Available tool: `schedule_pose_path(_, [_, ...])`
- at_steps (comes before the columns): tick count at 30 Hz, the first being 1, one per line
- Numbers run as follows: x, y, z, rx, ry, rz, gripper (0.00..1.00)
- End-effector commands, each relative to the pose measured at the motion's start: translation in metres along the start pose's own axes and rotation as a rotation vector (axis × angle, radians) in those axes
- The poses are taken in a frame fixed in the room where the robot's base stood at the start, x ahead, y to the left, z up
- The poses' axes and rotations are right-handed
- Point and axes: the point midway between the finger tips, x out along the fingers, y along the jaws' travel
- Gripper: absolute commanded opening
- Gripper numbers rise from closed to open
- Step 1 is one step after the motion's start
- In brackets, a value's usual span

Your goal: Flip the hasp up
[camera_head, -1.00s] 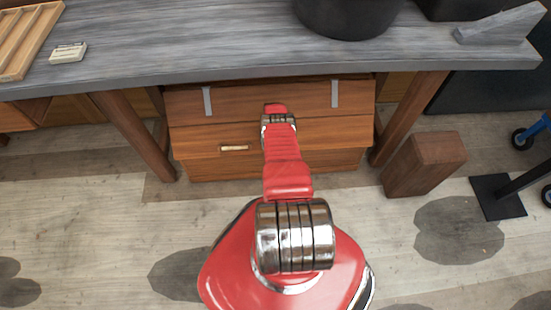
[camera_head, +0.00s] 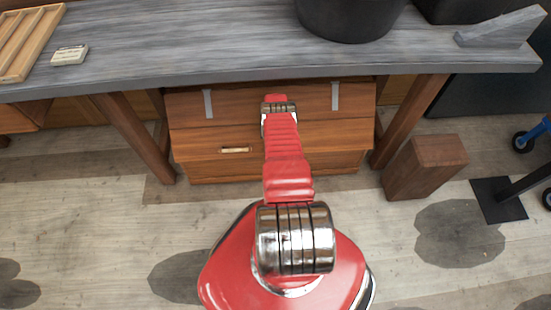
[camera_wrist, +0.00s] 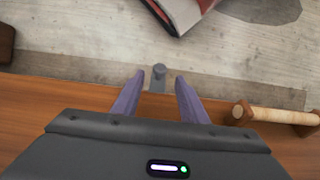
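A closed wooden chest (camera_head: 200,172) with an overhanging lid (camera_head: 240,106) stands on the floor under the bench. My red arm hides the middle of its front and my gripper in the head view. In the wrist view, my gripper (camera_wrist: 160,77) is open, with its two purple fingers spread. A small grey metal piece with a round knob, apparently the hasp (camera_wrist: 157,84), shows between the fingertips, with a gap on either side. The wrist view also shows the chest's brown wood (camera_wrist: 50,98). I cannot tell how far the hasp is from the fingers in depth.
A pale bar handle (camera_wrist: 280,115) is to the right of my fingers; it also shows in the head view (camera_head: 235,150). The grey bench top (camera_head: 200,50) overhangs the chest, with its legs (camera_head: 135,135) either side. A wooden block (camera_head: 425,167) stands at right.

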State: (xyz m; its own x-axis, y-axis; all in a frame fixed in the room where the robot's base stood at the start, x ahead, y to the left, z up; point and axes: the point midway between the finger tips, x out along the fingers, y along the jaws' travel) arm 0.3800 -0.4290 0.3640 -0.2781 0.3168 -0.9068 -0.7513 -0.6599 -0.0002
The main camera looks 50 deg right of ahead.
Motion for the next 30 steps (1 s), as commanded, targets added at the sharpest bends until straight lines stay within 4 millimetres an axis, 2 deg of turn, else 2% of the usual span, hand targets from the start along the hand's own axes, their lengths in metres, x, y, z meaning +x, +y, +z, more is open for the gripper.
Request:
schedule_pose_path(3, [-0.016, 0.000, -0.001, 0.000, 0.001, 0.000, 0.39])
schedule_pose_path(9, [-0.027, -0.001, 0.000, 0.000, -0.001, 0.000, 0.39])
schedule_pose_path(22, [-0.028, 0.000, -0.001, 0.000, 0.005, 0.000, 0.40])
schedule_pose_path(30, [-0.032, 0.000, 0.000, -0.001, 0.067, -0.001, 0.40])
